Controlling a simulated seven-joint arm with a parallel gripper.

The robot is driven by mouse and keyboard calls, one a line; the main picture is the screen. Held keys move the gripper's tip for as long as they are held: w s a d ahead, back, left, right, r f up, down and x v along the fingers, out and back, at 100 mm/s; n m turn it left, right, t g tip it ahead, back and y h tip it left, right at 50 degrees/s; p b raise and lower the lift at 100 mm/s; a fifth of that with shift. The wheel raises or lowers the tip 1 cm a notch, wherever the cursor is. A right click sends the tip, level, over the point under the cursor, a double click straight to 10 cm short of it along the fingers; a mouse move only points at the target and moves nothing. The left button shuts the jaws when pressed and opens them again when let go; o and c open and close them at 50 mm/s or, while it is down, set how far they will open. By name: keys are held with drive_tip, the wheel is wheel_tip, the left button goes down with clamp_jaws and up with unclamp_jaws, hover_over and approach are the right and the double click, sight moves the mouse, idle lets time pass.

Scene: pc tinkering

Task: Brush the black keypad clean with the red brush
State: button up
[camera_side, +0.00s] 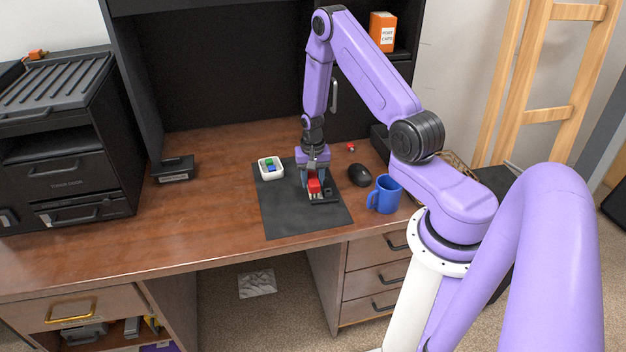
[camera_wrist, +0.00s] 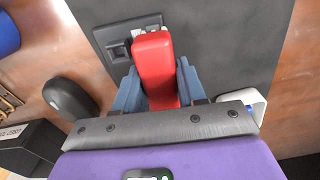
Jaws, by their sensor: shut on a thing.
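The red brush (camera_side: 314,186) is held between the fingers of my gripper (camera_side: 313,178), bristle end down. In the wrist view the brush's red handle (camera_wrist: 154,65) stands between the two blue-grey fingers (camera_wrist: 160,88). The black keypad (camera_side: 328,198) lies on the dark mat, directly below and beside the brush. In the wrist view the keypad (camera_wrist: 113,40) shows left of the brush, whose far end overlaps its right part. Pale bristles show at the keypad's edge; I cannot tell whether they touch it.
The dark mat (camera_side: 285,215) lies on the wooden desk (camera_side: 215,200). A white tray (camera_side: 262,175) with green and blue pieces is left of my gripper. A black mouse (camera_side: 359,176) and a blue mug (camera_side: 386,196) stand to the right. The mat's front is clear.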

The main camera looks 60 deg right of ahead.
drive_tip(key=shift+w+d, duration=1.25)
drive_tip(key=shift+d, duration=0.3)
drive_tip(key=shift+w+d, duration=1.2)
drive_tip(key=shift+d, duration=0.3)
drive_tip(key=shift+s+a, duration=1)
drive_tip(key=shift+a, duration=0.25)
drive_tip(key=shift+s+a, duration=1.05)
drive_tip(key=shift+a, duration=0.15)
drive_tip(key=shift+s+a, duration=1)
drive_tip(key=shift+a, duration=0.25)
drive_tip(key=shift+r, duration=4.3)
